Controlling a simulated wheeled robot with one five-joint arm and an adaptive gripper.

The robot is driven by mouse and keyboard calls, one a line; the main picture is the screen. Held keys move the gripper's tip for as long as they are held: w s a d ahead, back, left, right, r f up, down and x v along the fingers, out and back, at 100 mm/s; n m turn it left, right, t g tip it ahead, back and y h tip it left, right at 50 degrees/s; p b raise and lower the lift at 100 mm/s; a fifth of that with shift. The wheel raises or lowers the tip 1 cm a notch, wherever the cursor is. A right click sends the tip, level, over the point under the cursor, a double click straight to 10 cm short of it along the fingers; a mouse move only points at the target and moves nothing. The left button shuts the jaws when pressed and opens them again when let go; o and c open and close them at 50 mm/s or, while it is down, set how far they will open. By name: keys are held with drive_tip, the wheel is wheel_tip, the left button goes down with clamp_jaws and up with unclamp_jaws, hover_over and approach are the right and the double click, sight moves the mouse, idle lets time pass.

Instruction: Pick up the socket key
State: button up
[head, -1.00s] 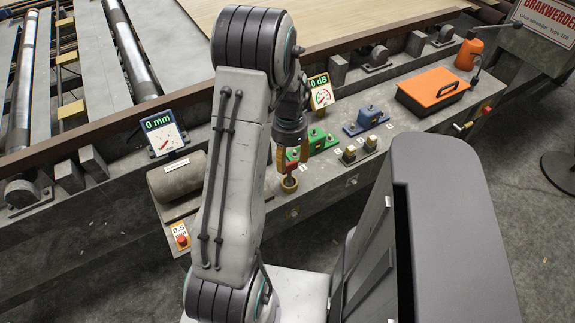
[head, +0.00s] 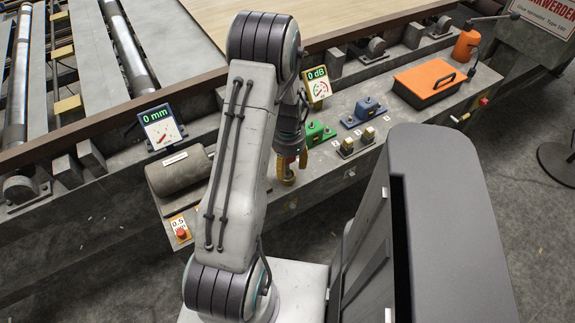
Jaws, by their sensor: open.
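My gripper (head: 290,170) points down over the front ledge of the machine, just right of my upright arm. Its yellow fingers are open and low, close to the ledge top. A small red part shows between or beside the fingers. I cannot tell whether it is the socket key or part of the gripper. The spot under the fingertips is largely hidden by them. I see no other thing that I can clearly name as the socket key.
On the ledge (head: 340,183) are a green block (head: 318,133), a blue block (head: 368,108), an orange-lidded box (head: 432,84) and an orange can (head: 466,45). A grey cylinder (head: 178,170) and two gauges, 0 mm (head: 160,126) and 0 dB (head: 318,86), stand left and behind.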

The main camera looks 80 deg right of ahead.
clamp_jaws()
idle(0.3)
drive_tip(key=shift+r, duration=0.1)
